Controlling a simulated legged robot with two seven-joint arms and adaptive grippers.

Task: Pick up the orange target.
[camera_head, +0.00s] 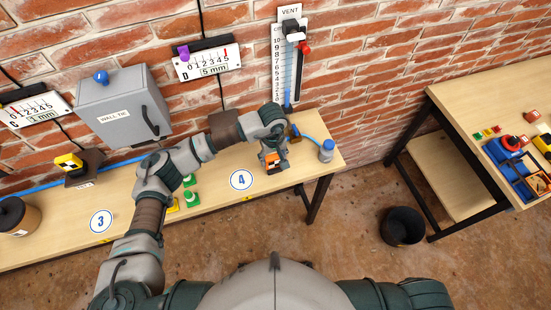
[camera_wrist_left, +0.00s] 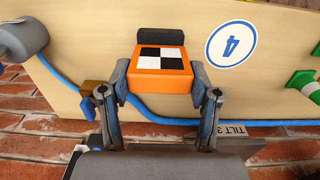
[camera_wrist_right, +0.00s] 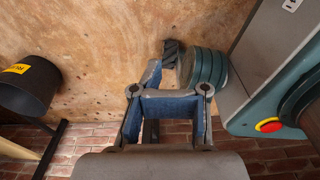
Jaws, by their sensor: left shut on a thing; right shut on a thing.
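The orange target (camera_head: 272,160) is a block with a black-and-white checkered face, near the right end of the wall bench. In the left wrist view the orange target (camera_wrist_left: 160,84) sits between the fingers of my left gripper (camera_wrist_left: 160,78), which is shut on it from both sides. A dark rounded piece shows at its far edge. My left gripper (camera_head: 274,150) reaches down over the bench in the head view. I cannot tell whether the block touches the bench top. My right gripper (camera_wrist_right: 168,98) is shut; what lies between its blue-padded fingers is not clear.
A blue hose runs along the bench (camera_head: 215,165). Green and yellow pieces (camera_head: 190,197) lie left of the number 4 mark. A black bin (camera_head: 403,226) stands on the floor; a second table (camera_head: 490,90) is at right.

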